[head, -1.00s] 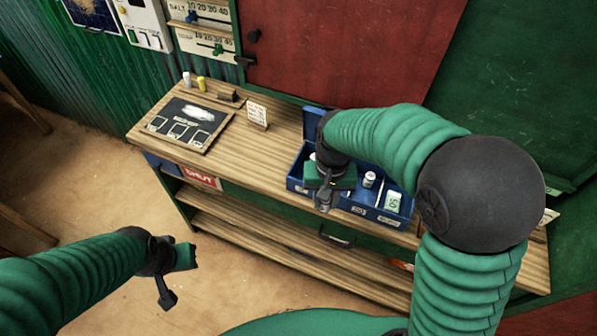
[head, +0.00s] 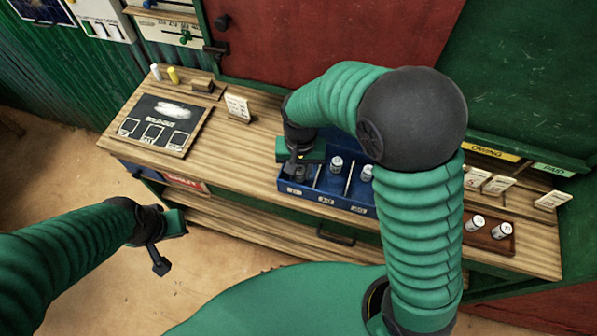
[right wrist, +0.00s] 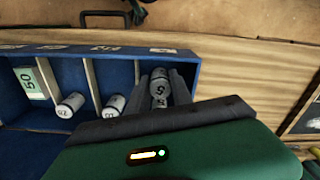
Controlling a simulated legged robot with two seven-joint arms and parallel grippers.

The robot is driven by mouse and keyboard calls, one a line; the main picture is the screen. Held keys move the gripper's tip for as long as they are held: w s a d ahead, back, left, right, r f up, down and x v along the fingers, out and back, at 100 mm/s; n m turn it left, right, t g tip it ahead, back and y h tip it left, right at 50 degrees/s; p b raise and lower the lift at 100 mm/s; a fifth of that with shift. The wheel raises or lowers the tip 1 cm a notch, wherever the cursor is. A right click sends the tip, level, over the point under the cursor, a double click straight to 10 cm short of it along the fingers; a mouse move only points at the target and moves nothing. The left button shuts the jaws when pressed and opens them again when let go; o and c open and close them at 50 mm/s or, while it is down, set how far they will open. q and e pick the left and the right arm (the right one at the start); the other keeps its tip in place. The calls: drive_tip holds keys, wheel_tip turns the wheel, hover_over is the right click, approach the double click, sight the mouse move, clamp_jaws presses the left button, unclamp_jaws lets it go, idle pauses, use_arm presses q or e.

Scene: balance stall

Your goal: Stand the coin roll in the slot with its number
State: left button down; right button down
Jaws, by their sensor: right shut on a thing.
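The blue coin box (head: 350,203) stands on the counter, split by dividers into compartments. My right gripper (head: 297,172) is over its leftmost compartment in the head view. In the right wrist view its dark fingers (right wrist: 165,88) are shut on a white coin roll (right wrist: 159,90). The roll's dark number looks like a 5, but I cannot read it fully. Whether it touches the floor is hidden. Two other white rolls, (right wrist: 70,104) and (right wrist: 114,104), stand in neighbouring compartments. A pale card marked 50 (right wrist: 29,83) is in a further compartment. My left gripper (head: 170,243) is open and empty, off the counter's front.
A red-brown tray (head: 486,240) with two rolls and several number cards (head: 477,178) are at the right. My right arm covers the box's right end in the head view.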

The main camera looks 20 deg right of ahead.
sight(299, 169)
drive_tip(key=f, duration=0.2)
drive_tip(key=shift+w+d+f, duration=0.35)
drive_tip(key=shift+d, duration=0.05)
drive_tip(key=shift+s+a+r, duration=0.1)
drive_tip(key=shift+s+a, duration=0.1)
drive_tip(key=shift+a, duration=0.3)
drive_tip(key=c, duration=1.4)
unclamp_jaws()
drive_tip(key=shift+a, duration=0.2)
drive_tip(key=shift+c, duration=0.2)
drive_tip(key=shift+d, duration=0.35)
drive_tip(key=shift+d+r, duration=0.1)
drive_tip(key=shift+r, duration=0.05)
drive_tip(key=r, duration=1.1)
drive_tip(key=shift+a+r+p, duration=0.25)
drive_tip(key=shift+r+p, duration=0.1)
drive_tip(key=shift+p, duration=0.05)
drive_tip(key=s+d+f+n+t, duration=0.2)
drive_tip(key=s+d+f+n, duration=0.1)
drive_tip(key=s+d+f, duration=0.3)
drive_tip(key=shift+s+d+n+t, duration=0.3)
drive_tip(key=shift+s+d, duration=0.45)
drive_tip(key=shift+s, duration=0.35)
